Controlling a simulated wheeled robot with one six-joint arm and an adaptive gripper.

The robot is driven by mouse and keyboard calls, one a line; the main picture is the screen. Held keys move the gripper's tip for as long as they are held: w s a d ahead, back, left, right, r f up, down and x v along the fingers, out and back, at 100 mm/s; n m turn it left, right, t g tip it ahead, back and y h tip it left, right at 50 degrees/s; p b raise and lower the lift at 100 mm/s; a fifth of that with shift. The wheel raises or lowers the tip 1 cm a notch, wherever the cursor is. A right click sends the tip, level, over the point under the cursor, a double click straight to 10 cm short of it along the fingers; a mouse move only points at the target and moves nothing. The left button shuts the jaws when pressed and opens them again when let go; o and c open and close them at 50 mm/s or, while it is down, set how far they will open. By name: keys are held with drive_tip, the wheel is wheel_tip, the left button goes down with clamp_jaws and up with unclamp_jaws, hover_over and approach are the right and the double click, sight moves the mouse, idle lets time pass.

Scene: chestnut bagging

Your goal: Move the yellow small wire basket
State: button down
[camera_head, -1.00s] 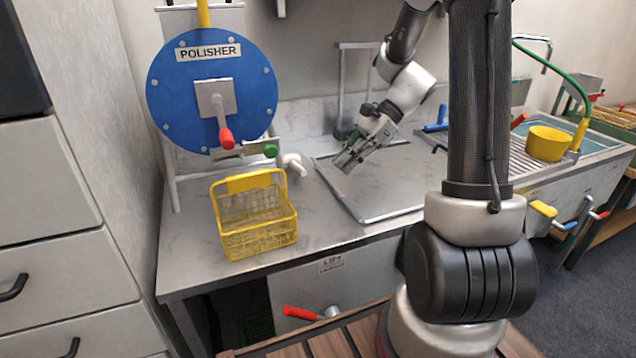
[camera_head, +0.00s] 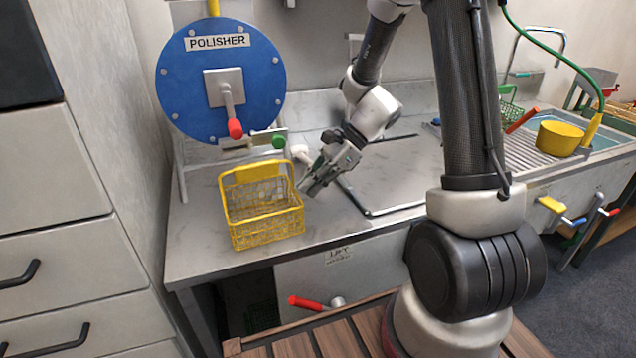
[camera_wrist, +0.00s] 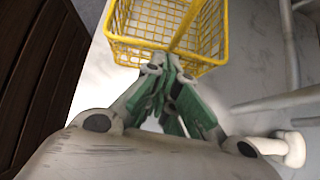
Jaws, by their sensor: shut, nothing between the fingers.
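The yellow small wire basket (camera_head: 262,232) stands upright on the grey counter, below the blue polisher, with its yellow handle plate raised at the back. Its wire wall and rim also show at the top of the wrist view (camera_wrist: 211,40). My gripper (camera_head: 308,190) is just right of the basket, near its right rim, pointing down and left. In the wrist view my gripper (camera_wrist: 170,82) has its green fingers together, with nothing between them. The fingertips are close to the basket wall; I cannot tell whether they touch it.
The blue polisher disc (camera_head: 222,82) with a red-handled crank stands behind the basket. A white spout (camera_head: 300,153) and green knob (camera_head: 279,142) are close behind. The counter (camera_head: 200,262) has clear room left of the basket. A yellow pot (camera_head: 560,138) is far right.

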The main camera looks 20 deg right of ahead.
sight(294, 189)
drive_tip(key=shift+a, duration=0.1)
drive_tip(key=a, duration=0.4)
drive_tip(key=shift+d, duration=0.1)
idle(0.3)
